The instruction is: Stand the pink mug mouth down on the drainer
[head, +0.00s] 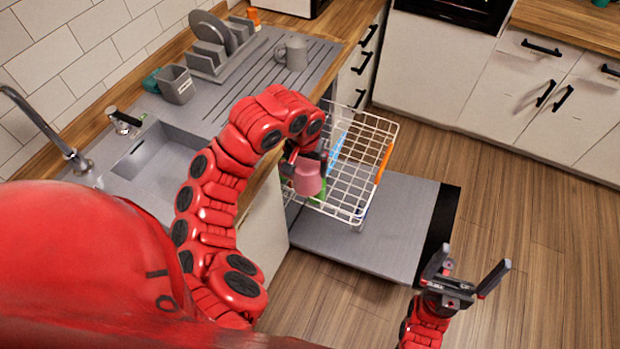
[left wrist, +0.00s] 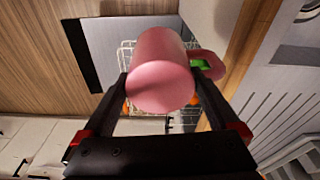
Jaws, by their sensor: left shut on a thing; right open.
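The pink mug (head: 308,178) is held in my left gripper (head: 306,162), in front of the wire rack of the open dishwasher. In the left wrist view the mug (left wrist: 160,75) sits between the two fingers. A smooth round pink end, apparently its base, faces the camera, and its handle (left wrist: 211,66) points right. Its mouth is hidden. The grey ribbed drainer (head: 262,76) lies on the counter beside the sink, with a grey mug (head: 293,54) on it. My right gripper (head: 462,278) is open and empty over the floor at lower right.
The white wire rack (head: 380,130) stands above the lowered dishwasher door (head: 400,215). A plate rack (head: 215,58) with plates and a grey container (head: 176,85) stand behind the drainer. The sink (head: 155,160) and tap (head: 45,130) are left. The drainer's front part is clear.

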